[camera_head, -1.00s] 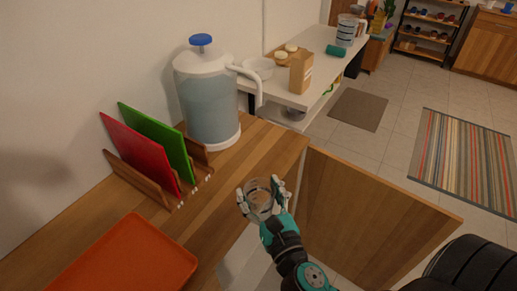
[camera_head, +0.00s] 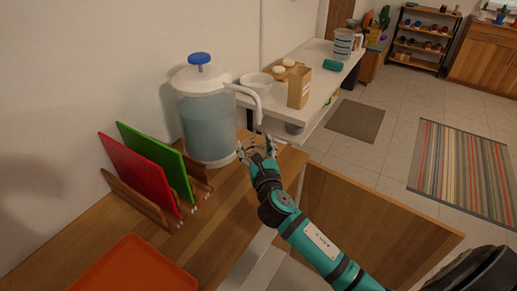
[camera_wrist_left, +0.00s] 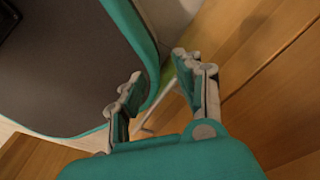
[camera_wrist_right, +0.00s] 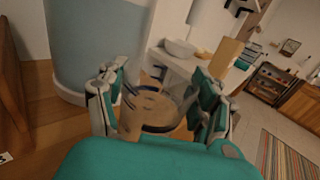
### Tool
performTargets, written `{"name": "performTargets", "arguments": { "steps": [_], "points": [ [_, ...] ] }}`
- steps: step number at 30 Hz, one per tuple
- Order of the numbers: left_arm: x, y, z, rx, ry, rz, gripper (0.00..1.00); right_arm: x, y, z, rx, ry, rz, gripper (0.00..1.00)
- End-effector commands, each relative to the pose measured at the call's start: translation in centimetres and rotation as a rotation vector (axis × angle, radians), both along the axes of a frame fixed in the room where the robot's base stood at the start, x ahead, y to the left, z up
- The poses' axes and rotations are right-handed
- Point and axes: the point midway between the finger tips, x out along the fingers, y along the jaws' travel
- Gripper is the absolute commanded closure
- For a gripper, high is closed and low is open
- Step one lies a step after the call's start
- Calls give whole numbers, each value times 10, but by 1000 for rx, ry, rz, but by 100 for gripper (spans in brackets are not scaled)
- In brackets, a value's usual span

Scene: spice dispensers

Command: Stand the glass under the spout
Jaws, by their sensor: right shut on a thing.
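The large dispenser (camera_head: 208,125) with a blue knob stands on the wooden counter, filled with bluish liquid. Its white spout (camera_head: 250,93) reaches right and bends down. My right gripper (camera_head: 257,146) is shut on the clear glass (camera_wrist_right: 152,108), which is upright between the fingers in the right wrist view. The glass is close to the dispenser, near the spout's lower end; the fingers hide much of it in the head view. I cannot tell whether it touches the counter. My left gripper (camera_wrist_left: 157,72) is open and empty, seen only in the left wrist view.
Red (camera_head: 140,172) and green (camera_head: 155,158) boards stand in a wooden rack left of the dispenser. An orange tray (camera_head: 122,270) lies at the front left. A white table (camera_head: 318,83) behind holds a bowl (camera_head: 256,82) and a carton (camera_head: 299,88). Bare counter lies before the dispenser.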

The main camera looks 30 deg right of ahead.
Motion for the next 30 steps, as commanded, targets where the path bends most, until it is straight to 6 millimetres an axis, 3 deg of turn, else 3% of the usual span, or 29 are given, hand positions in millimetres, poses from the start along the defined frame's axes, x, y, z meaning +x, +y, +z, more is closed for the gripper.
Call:
{"name": "performTargets", "arguments": {
  "steps": [3,7,17,29,30],
  "points": [
    [0,-1,1,-1,0,1,66,18,-16,-1,-1,-2,-1,78],
    [-1,0,1,0,3,1,66,26,-24,-2,-1,-2,0,78],
    [-6,0,-12,1,10,1,66,27,-24,-38,3,0,0,78],
    [-7,1,-14,2,13,1,66,27,-24,-43,1,-1,1,78],
    [-7,0,-13,2,13,0,66,27,-24,-42,1,0,1,28]
  ]
}}
